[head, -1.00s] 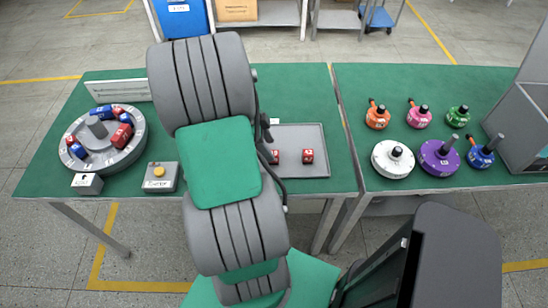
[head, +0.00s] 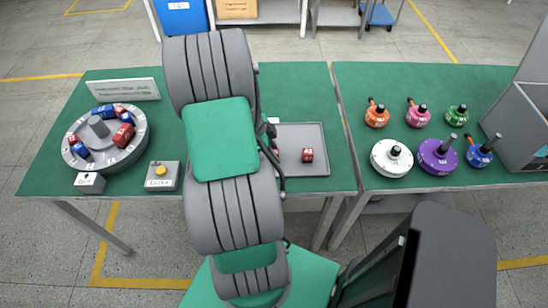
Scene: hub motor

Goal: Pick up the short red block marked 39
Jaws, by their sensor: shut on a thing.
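A red block (head: 308,155) with a white label sits in the grey tray (head: 312,129) right of my arm. A sliver of another red block (head: 278,153) shows at my arm's edge, the rest hidden. The round grey turntable (head: 82,169) on the left holds several red and blue blocks, among them a larger red block (head: 123,136). The numbers are too small to read surely, so I cannot tell which block is 39. My gripper is hidden behind my arm, and so is anything in it.
A grey box with a yellow button (head: 160,171) and a small white-fronted box (head: 90,183) stand at the front of the left green table (head: 208,184). The right table (head: 464,83) holds several coloured knobbed parts and a grey bin (head: 522,120).

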